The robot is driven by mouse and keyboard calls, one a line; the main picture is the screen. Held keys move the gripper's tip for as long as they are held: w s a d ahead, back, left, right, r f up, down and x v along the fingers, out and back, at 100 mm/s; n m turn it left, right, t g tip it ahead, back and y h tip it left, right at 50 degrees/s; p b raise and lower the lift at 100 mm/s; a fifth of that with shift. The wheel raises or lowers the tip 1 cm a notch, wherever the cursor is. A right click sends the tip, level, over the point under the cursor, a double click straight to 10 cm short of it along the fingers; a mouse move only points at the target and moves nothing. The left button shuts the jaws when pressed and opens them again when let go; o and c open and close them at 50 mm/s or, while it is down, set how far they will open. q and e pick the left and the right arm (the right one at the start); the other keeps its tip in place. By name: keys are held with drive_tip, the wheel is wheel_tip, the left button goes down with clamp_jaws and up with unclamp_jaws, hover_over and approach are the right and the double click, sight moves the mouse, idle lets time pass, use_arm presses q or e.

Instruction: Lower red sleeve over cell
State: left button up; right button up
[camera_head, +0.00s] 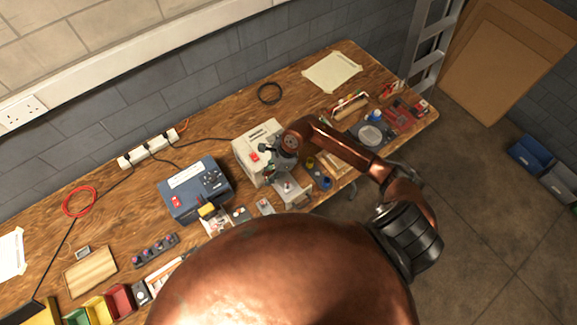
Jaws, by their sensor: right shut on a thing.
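My right arm comes in from the lower right, and its gripper (276,160) is over the front of a beige box (251,137) on the bench. The gripper is small and seen from above. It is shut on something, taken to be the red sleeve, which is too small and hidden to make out. A metal plate (294,199) below it carries a small part with a pinkish top (287,187), possibly the cell. I cannot tell whether the held thing touches it. My left gripper is not in view.
A blue device (194,190) stands left of the beige box. A dark holder with several pink-topped pieces (155,250) lies further left. A power strip (147,150) runs along the wall. Tools and a red tray (398,118) fill the right end. Coloured bins (97,308) stand at lower left.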

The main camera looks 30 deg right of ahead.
sight(287, 183)
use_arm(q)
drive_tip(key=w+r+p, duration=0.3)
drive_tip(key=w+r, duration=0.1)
use_arm(e)
drive_tip(key=d+m, duration=0.2)
drive_tip(key=s+d+f+m+t+h, duration=0.1)
drive_tip(key=d+m, duration=0.1)
drive_tip(key=d, duration=0.1)
drive_tip(key=d+f+m+t+b, duration=0.1)
drive_tip(key=d+m, duration=0.1)
drive_tip(key=m, duration=0.1)
drive_tip(key=shift+s+d+f+h, duration=0.2)
drive_tip(key=shift+s+h, duration=0.05)
drive_tip(key=shift+h, duration=0.05)
drive_tip(key=shift+f, duration=0.3)
wheel_tip(287, 183, down, 4)
drive_tip(key=b, duration=0.3)
drive_tip(key=shift+r, duration=0.2)
drive_tip(key=shift+f+b, duration=0.65)
drive_tip(key=shift+f, duration=0.15)
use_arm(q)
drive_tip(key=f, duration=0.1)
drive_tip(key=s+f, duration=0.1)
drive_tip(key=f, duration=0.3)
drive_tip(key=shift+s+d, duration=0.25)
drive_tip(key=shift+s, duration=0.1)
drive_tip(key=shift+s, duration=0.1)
